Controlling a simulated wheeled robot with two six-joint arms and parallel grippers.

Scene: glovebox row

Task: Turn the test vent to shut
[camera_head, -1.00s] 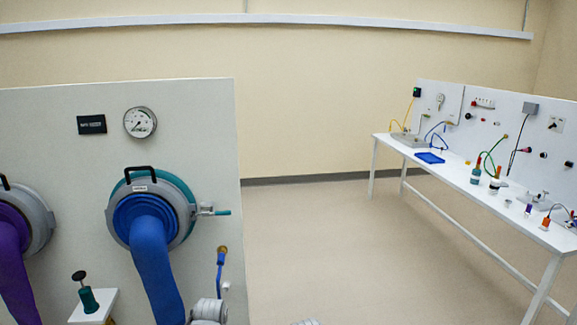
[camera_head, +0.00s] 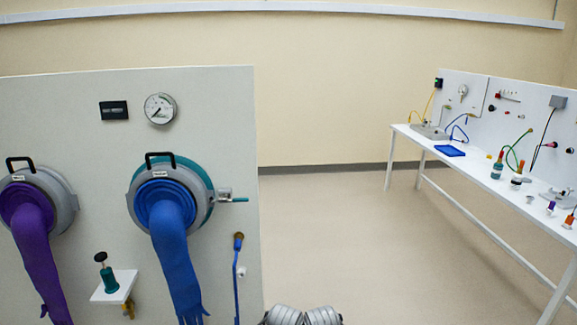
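A small metal valve (camera_head: 224,195) with a teal lever (camera_head: 240,200) sits at the right side of the blue glove port (camera_head: 135,205). It looks like the test vent, but I can read no label on it. The lever lies about level and points right, away from the port. The blue glove (camera_head: 175,265) hangs down from the port. A round gauge (camera_head: 160,109) is on the panel above; its reading is too small to tell. Neither gripper shows; only grey ribbed parts, probably of my arms, rise at the bottom edge. Nothing touches the valve.
A purple glove (camera_head: 38,260) hangs from the left port. A small white shelf (camera_head: 114,287) holds a teal knobbed piece (camera_head: 107,276). A brass-topped blue line (camera_head: 237,285) runs down the panel (camera_head: 80,100). A white bench (camera_head: 470,181) stands right, with open floor between.

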